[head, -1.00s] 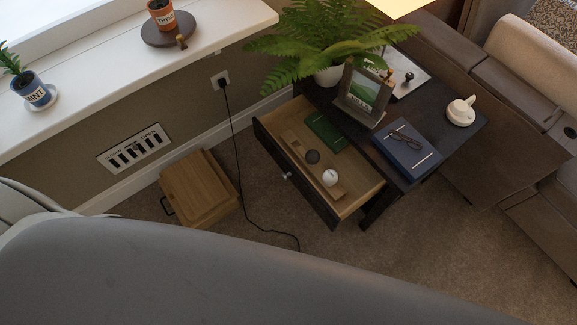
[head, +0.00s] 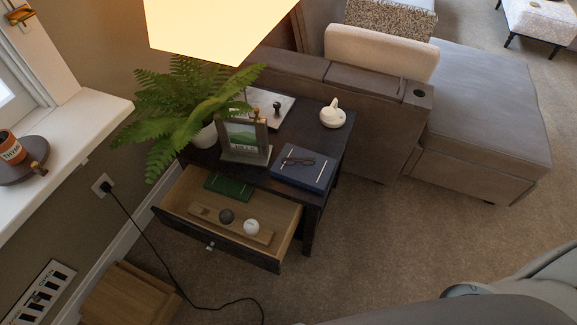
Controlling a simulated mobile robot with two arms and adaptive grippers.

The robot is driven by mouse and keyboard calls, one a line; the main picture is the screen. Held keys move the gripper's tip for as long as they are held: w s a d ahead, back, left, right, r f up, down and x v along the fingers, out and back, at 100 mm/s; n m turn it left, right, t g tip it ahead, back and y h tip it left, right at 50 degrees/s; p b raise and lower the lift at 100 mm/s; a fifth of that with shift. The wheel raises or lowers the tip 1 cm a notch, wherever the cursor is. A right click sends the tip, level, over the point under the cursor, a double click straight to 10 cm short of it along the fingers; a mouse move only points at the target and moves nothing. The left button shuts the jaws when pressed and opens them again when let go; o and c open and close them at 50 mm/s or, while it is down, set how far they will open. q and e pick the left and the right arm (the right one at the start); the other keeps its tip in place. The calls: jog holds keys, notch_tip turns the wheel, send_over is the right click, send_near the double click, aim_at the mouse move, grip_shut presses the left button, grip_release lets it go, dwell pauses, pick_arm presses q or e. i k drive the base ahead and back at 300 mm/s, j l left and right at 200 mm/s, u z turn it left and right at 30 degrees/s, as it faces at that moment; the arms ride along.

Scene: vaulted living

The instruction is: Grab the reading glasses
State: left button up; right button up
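The dark-framed reading glasses (head: 298,161) lie folded on top of a blue book (head: 312,176). The book lies at the front right of a dark side table (head: 340,138). A light-coloured pen or strip lies on the book beside the glasses. Neither of my grippers shows in the head view.
A picture frame (head: 245,139), fern (head: 186,108) and white teapot (head: 333,115) stand on the table. A sofa (head: 375,110) adjoins it. Carpet (head: 400,235) is clear in front.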

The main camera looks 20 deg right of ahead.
aim_at(287, 161)
jog(key=u, duration=0.6)
jog(key=l+u, duration=0.5)
jog(key=k+l+u, duration=0.15)
jog(key=l+u, duration=0.35)
jog(key=k+l+u, duration=0.2)
jog(key=u, duration=0.3)
jog(key=k+l+u, duration=0.25)
jog(key=u, duration=0.2)
jog(key=l, duration=0.15)
